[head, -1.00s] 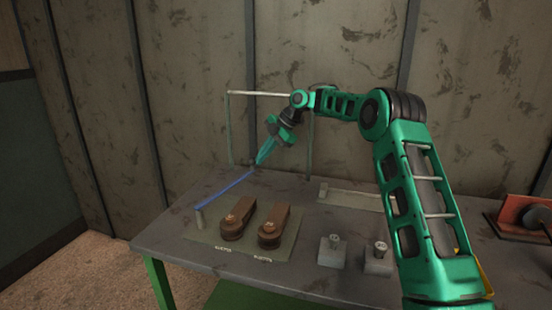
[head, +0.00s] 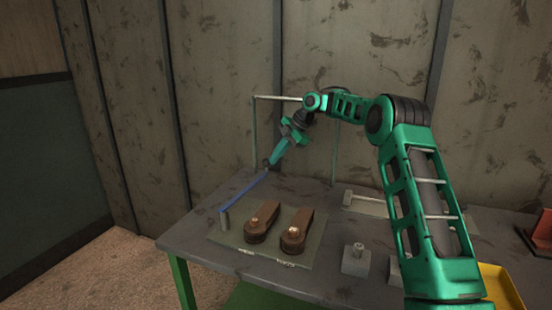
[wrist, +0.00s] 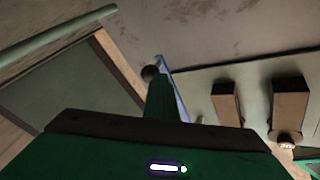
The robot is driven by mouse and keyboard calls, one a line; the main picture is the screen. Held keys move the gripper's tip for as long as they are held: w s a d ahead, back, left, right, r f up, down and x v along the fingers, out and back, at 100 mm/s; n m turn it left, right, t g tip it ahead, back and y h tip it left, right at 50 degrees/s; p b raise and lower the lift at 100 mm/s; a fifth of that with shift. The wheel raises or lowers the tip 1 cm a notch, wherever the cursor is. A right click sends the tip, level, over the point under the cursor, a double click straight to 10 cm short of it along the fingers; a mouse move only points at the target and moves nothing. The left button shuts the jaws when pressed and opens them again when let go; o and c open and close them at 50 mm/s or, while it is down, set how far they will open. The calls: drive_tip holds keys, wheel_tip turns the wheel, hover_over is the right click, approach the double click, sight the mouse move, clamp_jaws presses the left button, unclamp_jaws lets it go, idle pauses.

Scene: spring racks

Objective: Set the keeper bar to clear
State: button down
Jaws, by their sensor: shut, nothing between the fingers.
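The keeper bar is a thin blue bar (head: 246,190) low over the table. Its near end meets a short grey post (head: 224,219) at the left of a pale plate (head: 285,248). My gripper (head: 272,163) is shut and points down at the bar's far end. In the wrist view, the shut fingers (wrist: 160,98) lie just left of the blue bar (wrist: 178,92), with a dark round knob (wrist: 150,73) at their tip. I cannot tell whether they touch the bar. Two brown spring units (head: 262,222) (head: 297,230) stand on the plate, right of the bar.
A thin pale frame (head: 279,98) stands behind my gripper at the table's back. Grey blocks with pegs (head: 356,262) and a yellow tray (head: 500,285) are to the right. The table's left edge is close beside the post. Floor lies beyond it.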

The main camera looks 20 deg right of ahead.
drive_tip(key=shift+w+a+r, duration=0.3)
drive_tip(key=shift+a, duration=0.05)
drive_tip(key=s+d+r, duration=0.4)
drive_tip(key=d+r, duration=0.4)
drive_tip(key=shift+s+d+r, duration=0.25)
drive_tip(key=shift+s, duration=0.15)
